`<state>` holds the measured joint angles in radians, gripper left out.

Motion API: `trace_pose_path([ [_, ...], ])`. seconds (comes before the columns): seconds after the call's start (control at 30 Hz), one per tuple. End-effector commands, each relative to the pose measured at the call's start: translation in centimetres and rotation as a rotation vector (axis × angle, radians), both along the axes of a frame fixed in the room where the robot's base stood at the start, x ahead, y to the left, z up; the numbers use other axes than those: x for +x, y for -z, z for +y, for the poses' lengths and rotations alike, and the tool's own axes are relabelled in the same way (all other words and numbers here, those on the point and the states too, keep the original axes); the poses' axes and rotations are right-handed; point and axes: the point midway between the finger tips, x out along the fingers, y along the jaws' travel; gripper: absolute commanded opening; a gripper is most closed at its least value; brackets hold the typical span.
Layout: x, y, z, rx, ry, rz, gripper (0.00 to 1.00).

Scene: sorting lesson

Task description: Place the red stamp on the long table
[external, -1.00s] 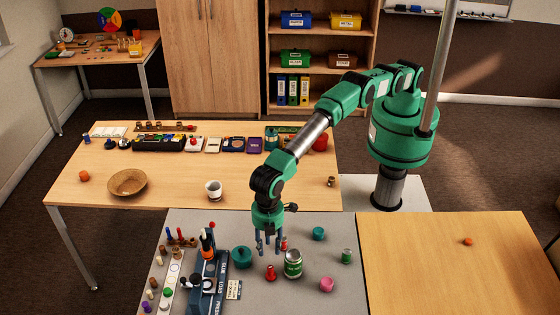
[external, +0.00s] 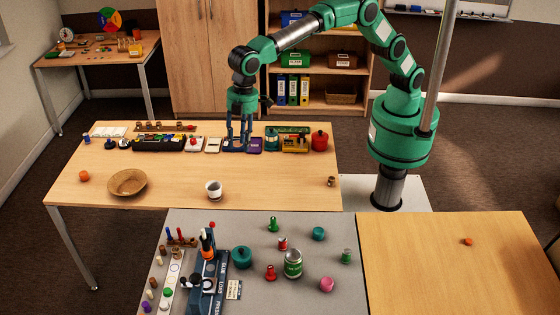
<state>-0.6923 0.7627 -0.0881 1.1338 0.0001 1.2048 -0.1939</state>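A red stamp-shaped piece with a knob (external: 270,273) stands upright on the grey table (external: 330,222), left of a green can (external: 293,263). The long wooden table (external: 90,180) lies behind the grey one. My gripper (external: 237,148) points down over the back row of that long table, at a dark flat pad (external: 229,146), which its fingers partly hide. The fingers look apart, with nothing visible between them. The gripper is well away from the red stamp. Whether the fingertips touch the pad is too small to tell.
A purple pad (external: 255,145), a cream pad (external: 213,145) and a red pot (external: 320,140) stand in the back row. A bowl (external: 127,183) and a white cup (external: 213,190) stand farther forward. The long table's middle is mostly clear. A green stamp-like piece (external: 273,225) stands on the grey table.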

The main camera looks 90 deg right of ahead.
Motion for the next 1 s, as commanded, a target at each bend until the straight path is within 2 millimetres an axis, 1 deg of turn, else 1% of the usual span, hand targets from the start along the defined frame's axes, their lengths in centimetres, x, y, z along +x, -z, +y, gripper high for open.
trace_pose_path([
  [0.03,0.1,-1.6,-1.9,0.007,0.021,-0.007,0.37],
  [0.1,0.2,-3.3,-4.1,0.013,0.045,-0.015,0.37],
  [0.27,-0.2,-6.8,-9.3,0.028,0.102,-0.031,0.37],
  [0.3,-0.4,-7.6,-10.6,0.033,0.115,-0.037,0.37],
  [0.47,-1.5,-10.7,-15.8,0.047,0.172,-0.055,0.37],
  [0.6,-2.8,-13.0,-20.3,0.059,0.222,-0.071,0.37],
  [0.77,-4.9,-15.3,-25.3,0.073,0.277,-0.091,0.37],
  [0.8,-5.4,-15.8,-26.6,0.076,0.291,-0.095,0.37],
  [1.0,-8.7,-17.9,-32.4,0.092,0.361,-0.120,0.37],
])
